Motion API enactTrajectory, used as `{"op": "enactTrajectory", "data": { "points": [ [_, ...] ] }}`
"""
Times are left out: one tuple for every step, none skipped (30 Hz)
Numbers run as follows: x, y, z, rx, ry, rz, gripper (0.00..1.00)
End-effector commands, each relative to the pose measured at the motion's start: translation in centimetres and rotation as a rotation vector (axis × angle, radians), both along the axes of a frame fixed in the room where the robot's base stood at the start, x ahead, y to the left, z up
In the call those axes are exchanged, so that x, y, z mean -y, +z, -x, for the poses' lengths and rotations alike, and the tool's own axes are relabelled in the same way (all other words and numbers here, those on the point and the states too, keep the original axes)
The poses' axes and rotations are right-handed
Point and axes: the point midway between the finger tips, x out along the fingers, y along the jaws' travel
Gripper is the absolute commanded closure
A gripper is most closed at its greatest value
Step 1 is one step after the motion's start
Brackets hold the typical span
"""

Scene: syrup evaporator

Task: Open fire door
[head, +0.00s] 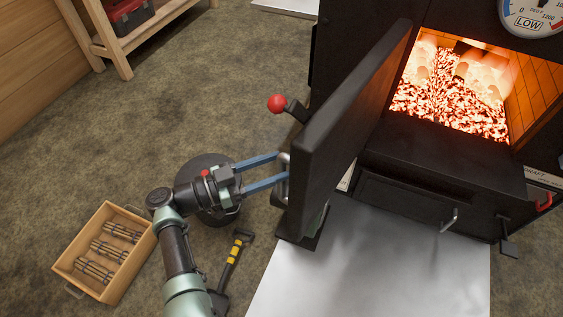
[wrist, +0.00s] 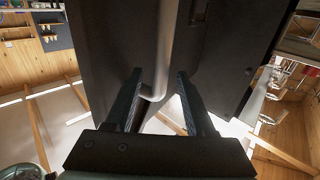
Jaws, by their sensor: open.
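The black fire door (head: 340,130) stands swung wide open in the head view, out from the firebox opening (head: 455,85), where embers glow. My gripper (head: 282,171) is open at the door's outer face, its blue fingers reaching to a grey bar handle (head: 285,160) near the door's free edge. In the wrist view the handle (wrist: 158,60) runs down between the open fingers of my gripper (wrist: 158,80). I cannot tell whether either finger touches it. A red ball knob (head: 277,103) sticks out on a lever beside the door.
A wooden crate of small bundles (head: 105,250) and a shovel (head: 232,262) lie on the floor at lower left. A dark round bucket (head: 208,165) stands behind my arm. A pale metal sheet (head: 370,270) covers the floor before the stove. Open floor lies at left.

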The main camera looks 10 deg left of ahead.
Motion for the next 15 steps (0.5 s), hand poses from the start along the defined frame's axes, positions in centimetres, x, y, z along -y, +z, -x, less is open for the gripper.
{"op": "enactTrajectory", "data": {
  "points": [
    [-1.1, 0.0, 0.6, 0.0, 0.005, 0.0, 0.45],
    [-1.7, 0.0, 1.0, 0.0, 0.006, 0.0, 0.45],
    [-2.4, 0.0, 1.6, 0.0, 0.006, 0.0, 0.45],
    [-3.0, 0.0, 2.0, -0.001, 0.005, 0.001, 0.45],
    [-3.6, 0.0, 2.4, 0.0, 0.006, 0.0, 0.45],
    [-4.3, 0.0, 2.9, 0.001, 0.005, -0.001, 0.45],
    [-4.8, 0.0, 3.3, 0.001, 0.005, -0.001, 0.45],
    [-5.3, 0.0, 3.7, 0.001, 0.004, -0.001, 0.45],
    [-5.9, 0.0, 4.1, 0.0, 0.004, 0.0, 0.45],
    [-6.4, 0.0, 4.5, 0.001, 0.004, -0.001, 0.45],
    [-6.8, 0.0, 4.8, 0.001, 0.003, 0.0, 0.45],
    [-7.3, 0.0, 5.1, 0.002, 0.003, -0.001, 0.45],
    [-7.5, 0.0, 5.3, 0.002, 0.002, -0.001, 0.45],
    [-7.8, 0.0, 5.5, 0.002, 0.001, -0.001, 0.45],
    [-8.1, 0.0, 5.8, 0.002, 0.0, 0.0, 0.45]
  ]
}}
